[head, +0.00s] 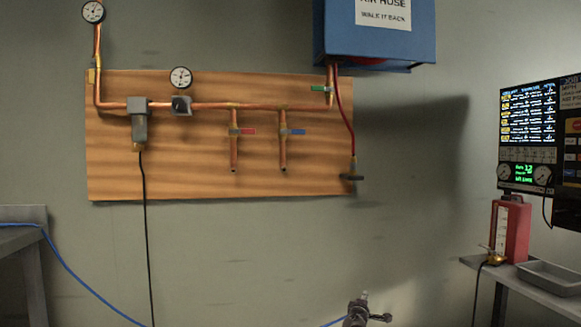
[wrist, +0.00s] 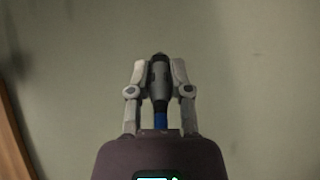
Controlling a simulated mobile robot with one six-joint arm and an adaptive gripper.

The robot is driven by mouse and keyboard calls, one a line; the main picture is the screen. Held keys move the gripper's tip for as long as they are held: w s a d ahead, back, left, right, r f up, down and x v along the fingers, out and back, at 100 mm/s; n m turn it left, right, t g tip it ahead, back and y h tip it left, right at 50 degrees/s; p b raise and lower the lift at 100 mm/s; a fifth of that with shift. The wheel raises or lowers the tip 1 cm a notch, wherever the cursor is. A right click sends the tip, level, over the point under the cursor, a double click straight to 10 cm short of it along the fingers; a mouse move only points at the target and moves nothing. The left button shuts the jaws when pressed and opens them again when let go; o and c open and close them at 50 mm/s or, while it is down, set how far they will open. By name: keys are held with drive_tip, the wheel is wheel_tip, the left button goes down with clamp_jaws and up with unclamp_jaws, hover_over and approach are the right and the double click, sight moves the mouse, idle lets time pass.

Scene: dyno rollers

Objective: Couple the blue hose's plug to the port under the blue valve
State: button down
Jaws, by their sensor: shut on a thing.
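My gripper (head: 362,308) is at the bottom of the head view, well below the wooden board. In the wrist view my gripper (wrist: 160,72) is shut on the blue hose's plug (wrist: 158,82), a dark grey fitting pointing away from me. The blue hose (wrist: 160,119) runs back from the plug between the fingers. In the head view the blue hose (head: 75,275) sags from the left bench out of the bottom edge. The blue valve (head: 293,132) is on the right drop pipe of the board. Its port (head: 284,168) is the open lower end of that pipe. The plug is apart from the port.
A red valve (head: 248,131) is on the drop pipe to the left. A red hose (head: 346,110) hangs from a blue reel box (head: 375,30) at right. A black cable (head: 146,230) runs down the wall. A bench (head: 545,278) stands at right. The wall below the board is mostly clear.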

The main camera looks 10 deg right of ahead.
wheel_tip(320, 180, up, 10)
drive_tip(key=p, duration=0.9)
drive_tip(key=shift+r, duration=0.15)
drive_tip(key=shift+a, duration=0.15)
